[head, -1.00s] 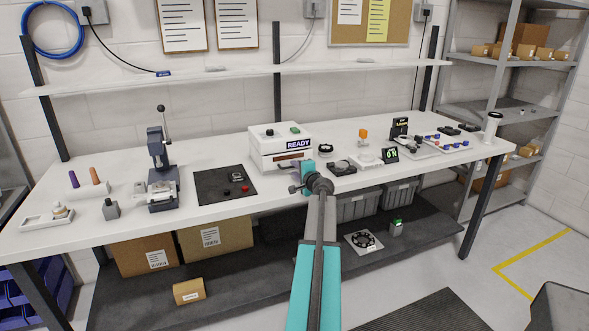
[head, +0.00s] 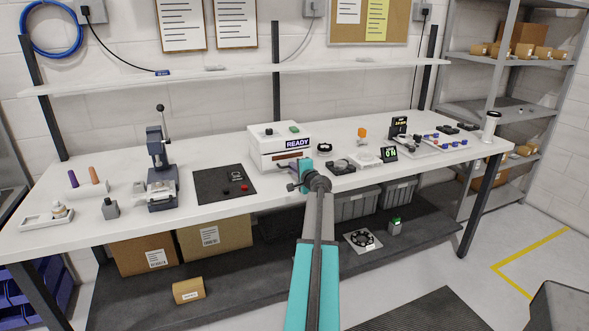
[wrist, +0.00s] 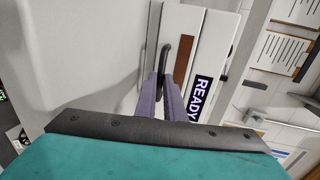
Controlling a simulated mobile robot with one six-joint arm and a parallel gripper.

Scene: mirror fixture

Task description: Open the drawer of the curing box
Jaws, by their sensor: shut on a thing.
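The white curing box (head: 265,150) stands on the workbench, with a READY display and a brown strip on its front. In the wrist view the box (wrist: 207,30) shows its READY label to the right of my fingers. A dark drawer handle (wrist: 167,50) lies between the tips of my gripper (wrist: 163,80), which is shut on it. In the head view my gripper (head: 293,178) is at the lower front of the box; my arm hides part of that area. I cannot tell clearly how far the drawer front stands out.
A black mat (head: 225,185) with small parts lies left of the box, and a lever press (head: 160,175) stands beyond it. A small dark device (head: 340,167) and a scale-like display (head: 389,153) stand close on the right. Grey bins (head: 357,205) sit below the bench.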

